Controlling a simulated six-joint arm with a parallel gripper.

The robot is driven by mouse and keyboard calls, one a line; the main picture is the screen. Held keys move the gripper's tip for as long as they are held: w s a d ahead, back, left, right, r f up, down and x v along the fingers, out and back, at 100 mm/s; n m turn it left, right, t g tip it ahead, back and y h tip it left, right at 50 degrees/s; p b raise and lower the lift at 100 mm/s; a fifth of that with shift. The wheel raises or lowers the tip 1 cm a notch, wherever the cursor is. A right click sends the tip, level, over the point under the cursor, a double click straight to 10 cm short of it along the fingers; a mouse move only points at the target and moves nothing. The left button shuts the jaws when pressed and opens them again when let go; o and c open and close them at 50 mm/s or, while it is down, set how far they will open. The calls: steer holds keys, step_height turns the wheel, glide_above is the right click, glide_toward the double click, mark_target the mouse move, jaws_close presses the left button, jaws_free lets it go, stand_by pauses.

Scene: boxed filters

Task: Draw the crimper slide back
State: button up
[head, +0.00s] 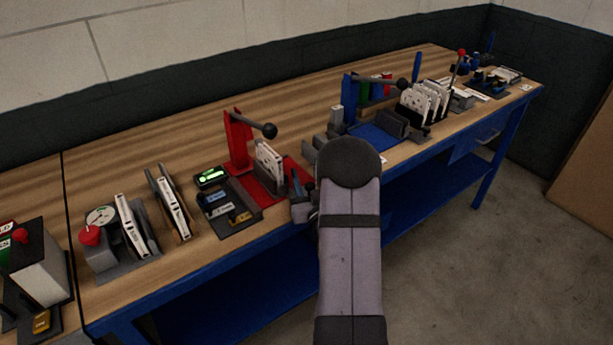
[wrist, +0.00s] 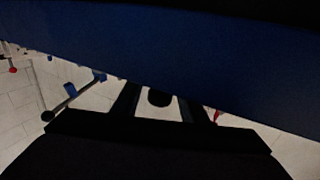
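A red press stand (head: 237,140) with a lever ending in a black knob (head: 269,131) stands on a red base plate (head: 262,191) at mid-bench. White pleated pieces stand in a grey holder on that plate. A similar blue press stand (head: 349,98) is farther right. I cannot tell which part is the crimper slide. My gripper (head: 298,190) is at the bench's front edge, beside the red plate's right front corner, mostly hidden by my arm. In the wrist view its dark fingers (wrist: 157,105) stand apart, with a dark rounded shape seen between them; their tips are unclear.
A wide blue surface (wrist: 160,55) crosses the wrist view. A dark tray (head: 233,219) with small parts lies left of the red plate. Blue and grey holders (head: 375,135) stand to the right. Open floor lies in front of the bench.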

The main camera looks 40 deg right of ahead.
mark_target(311, 188)
steer(key=shift+b+v, duration=1)
steer(key=shift+v, duration=2.55)
steer(key=p+v, duration=0.2)
steer(key=p, duration=0.2)
steer(key=shift+s+a, duration=0.1)
steer(key=shift+s, duration=0.3)
steer(key=shift+s+a+f+p, duration=0.15)
steer(key=shift+s+a+p, duration=0.1)
steer(key=shift+s+p, duration=0.15)
